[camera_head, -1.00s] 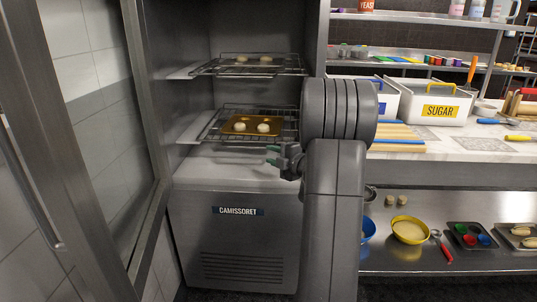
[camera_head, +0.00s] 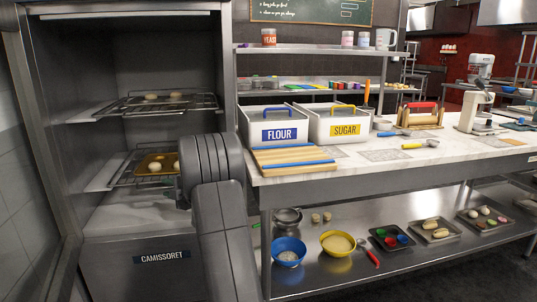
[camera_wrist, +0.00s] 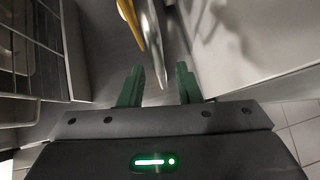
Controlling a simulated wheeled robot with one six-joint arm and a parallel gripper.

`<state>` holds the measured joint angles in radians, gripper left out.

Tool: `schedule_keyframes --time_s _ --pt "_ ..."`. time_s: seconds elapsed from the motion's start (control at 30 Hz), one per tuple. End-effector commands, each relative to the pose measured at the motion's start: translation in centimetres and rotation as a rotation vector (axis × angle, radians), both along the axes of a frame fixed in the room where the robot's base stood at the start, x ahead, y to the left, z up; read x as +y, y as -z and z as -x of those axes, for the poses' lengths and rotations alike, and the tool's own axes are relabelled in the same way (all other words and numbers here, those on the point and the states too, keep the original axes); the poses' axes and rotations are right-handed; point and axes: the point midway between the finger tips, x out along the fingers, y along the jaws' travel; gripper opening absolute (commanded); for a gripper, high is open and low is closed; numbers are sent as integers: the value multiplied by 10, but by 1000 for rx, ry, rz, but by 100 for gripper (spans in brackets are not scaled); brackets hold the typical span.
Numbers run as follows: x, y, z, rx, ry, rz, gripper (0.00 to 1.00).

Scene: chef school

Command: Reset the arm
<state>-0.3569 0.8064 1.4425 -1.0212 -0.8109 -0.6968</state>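My arm (camera_head: 215,215) stands bent in front of the fridge's right side in the head view. My gripper is mostly hidden behind it there. In the wrist view my gripper (camera_wrist: 159,88) has its two green fingers clearly apart. A thin silver shape (camera_wrist: 152,45) and a yellow one (camera_wrist: 130,18) show beyond the fingers; I cannot tell what they are. Nothing is visibly clamped between the fingertips.
The fridge, marked CAMISSORET (camera_head: 162,257), stands open with a gold tray (camera_head: 146,166) of dough balls on its lower rack. The counter (camera_head: 385,157) holds the flour bin (camera_head: 279,134) and sugar bin (camera_head: 345,129). Bowls and trays sit on the lower shelf (camera_head: 325,275).

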Motion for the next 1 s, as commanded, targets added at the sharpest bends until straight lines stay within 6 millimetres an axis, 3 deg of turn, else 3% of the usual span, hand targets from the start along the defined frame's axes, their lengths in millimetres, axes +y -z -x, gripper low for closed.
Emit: schedule_keyframes --time_s 0.23,0.67,0.87,1.0 --pt "22 4 -12 1 0 0 31" --pt "20 3 -11 1 0 0 31" --pt "6 0 -5 1 2 0 31" --pt "-16 -4 8 1 3 0 31"
